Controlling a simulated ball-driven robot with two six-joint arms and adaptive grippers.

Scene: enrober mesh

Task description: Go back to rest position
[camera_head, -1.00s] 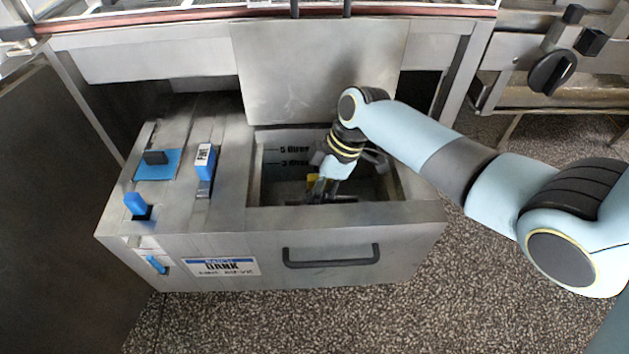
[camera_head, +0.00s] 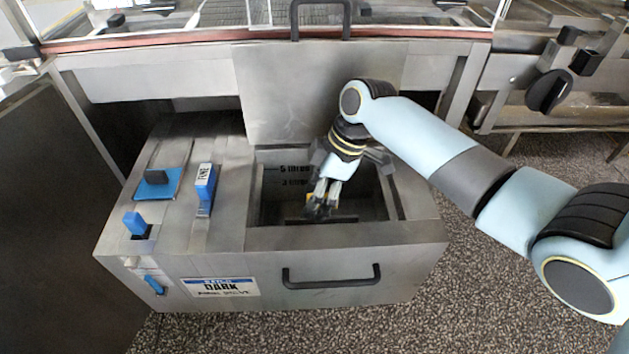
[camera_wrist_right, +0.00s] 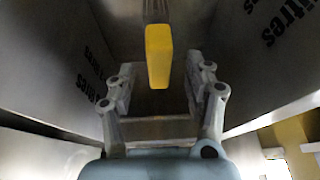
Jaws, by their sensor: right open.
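My right gripper (camera_head: 318,208) points down into the open well of a steel drawer unit (camera_head: 345,238). In the right wrist view the fingers of my right gripper (camera_wrist_right: 160,92) are spread apart. A yellow block-shaped piece (camera_wrist_right: 158,55) shows ahead, between and beyond the fingertips, and I see no finger touching it. In the head view only a little of the yellow piece shows behind the fingers. My left gripper is in neither view.
The drawer front has a dark handle (camera_head: 331,282) and a DARK label (camera_head: 220,288). Blue controls, including a FINE block (camera_head: 204,188), stand left of the well. A steel panel (camera_head: 290,95) rises behind it. Speckled floor is clear in front.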

